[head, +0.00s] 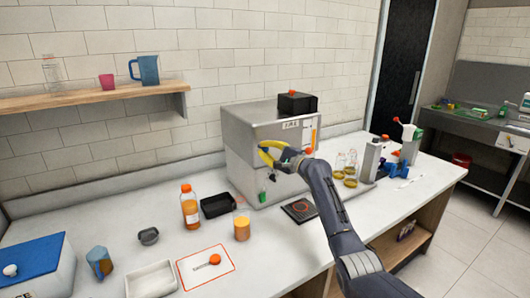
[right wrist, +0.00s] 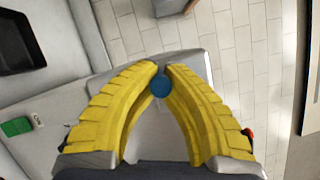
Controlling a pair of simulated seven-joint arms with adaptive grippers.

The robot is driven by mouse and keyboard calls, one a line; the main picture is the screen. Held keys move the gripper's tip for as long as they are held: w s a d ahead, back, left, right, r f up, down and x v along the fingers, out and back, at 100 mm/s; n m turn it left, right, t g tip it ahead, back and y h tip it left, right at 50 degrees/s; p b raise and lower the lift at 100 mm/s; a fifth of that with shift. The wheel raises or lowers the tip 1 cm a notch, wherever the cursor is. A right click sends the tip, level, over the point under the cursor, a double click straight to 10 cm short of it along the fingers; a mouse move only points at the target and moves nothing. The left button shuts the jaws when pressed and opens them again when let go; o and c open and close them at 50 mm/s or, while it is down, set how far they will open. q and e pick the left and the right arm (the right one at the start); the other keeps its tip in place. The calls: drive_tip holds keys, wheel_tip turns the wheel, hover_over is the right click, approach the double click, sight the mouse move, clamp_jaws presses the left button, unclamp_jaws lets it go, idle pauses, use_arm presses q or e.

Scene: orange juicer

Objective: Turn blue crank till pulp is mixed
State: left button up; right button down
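The juicer (head: 240,135) is a large grey metal box on the counter against the wall. My right gripper (head: 268,156) has yellow fingers and is at the front of the juicer, near its upper part. In the right wrist view, the fingertips of this gripper (right wrist: 160,68) come together around a round blue knob (right wrist: 160,87), which looks like the handle of the blue crank. The rest of the crank is hidden, and I cannot make out the crank in the head view. A glass of orange juice (head: 242,227) stands on the counter. My left gripper is not in view.
An orange bottle (head: 190,208), a black tray (head: 217,206) and a white tray (head: 151,279) are on the counter left of my right arm. Jars (head: 351,160) and a grey stand (head: 370,160) are to its right. The counter's front strip is fairly clear.

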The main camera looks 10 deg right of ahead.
wheel_tip(320, 180, up, 2)
drive_tip(key=m+t, duration=0.1)
drive_tip(key=m, duration=0.1)
drive_tip(key=m+t, duration=0.1)
drive_tip(key=m, duration=0.3)
drive_tip(key=shift+r+t, duration=0.25)
drive_tip(key=shift+t, duration=0.15)
drive_tip(key=shift+w+d+r+m+t+h, duration=0.1)
drive_tip(key=shift+d+r+m+t+h, duration=0.2)
drive_tip(key=shift+m, duration=0.55)
drive_tip(key=shift+w+d+r+m+t+h, duration=0.15)
drive_tip(key=shift+m+t+h, duration=0.25)
drive_tip(key=shift+m, duration=0.5)
drive_tip(key=shift+d+r+m+t+h, duration=0.2)
drive_tip(key=shift+r+m+t+h, duration=0.15)
drive_tip(key=shift+m, duration=0.5)
drive_tip(key=c, duration=1.7)
unclamp_jaws()
drive_tip(key=o, duration=0.4)
drive_tip(key=shift+f, duration=0.25)
drive_tip(key=shift+d, duration=0.1)
drive_tip(key=shift+f, duration=0.1)
drive_tip(key=v, duration=1.2)
drive_tip(key=shift+r, duration=0.2)
